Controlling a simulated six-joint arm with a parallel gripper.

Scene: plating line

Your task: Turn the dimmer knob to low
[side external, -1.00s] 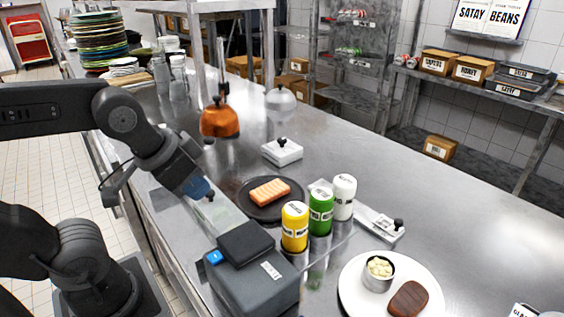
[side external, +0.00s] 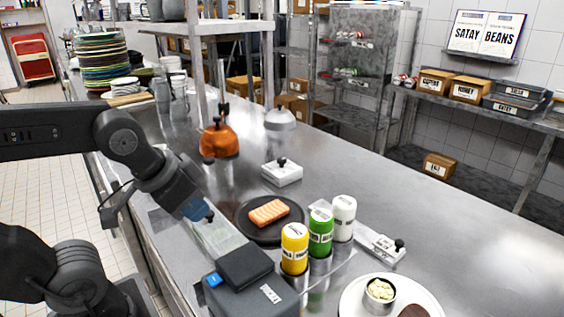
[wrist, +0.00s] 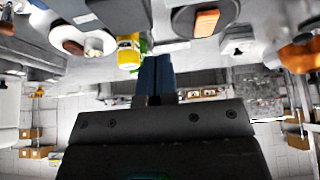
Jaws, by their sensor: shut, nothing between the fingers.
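Two white fittings carry black knobs, and I cannot tell for sure which is the dimmer. One is a square white box with a black knob (side external: 282,171) behind the black plate; it seems to show in the wrist view (wrist: 238,42). The other is a long white plate with a black knob (side external: 380,246), right of the bottles. My gripper (side external: 209,216) is in the air left of the black plate, apart from both fittings. Its dark fingers (wrist: 156,75) are shut and empty in the wrist view.
A black plate (side external: 244,231) holds a salmon piece. Yellow (side external: 294,248), green (side external: 320,232) and white bottles (side external: 343,217) stand in a holder beside a dark grey box (side external: 255,292). An orange kettle (side external: 219,143) stands behind.

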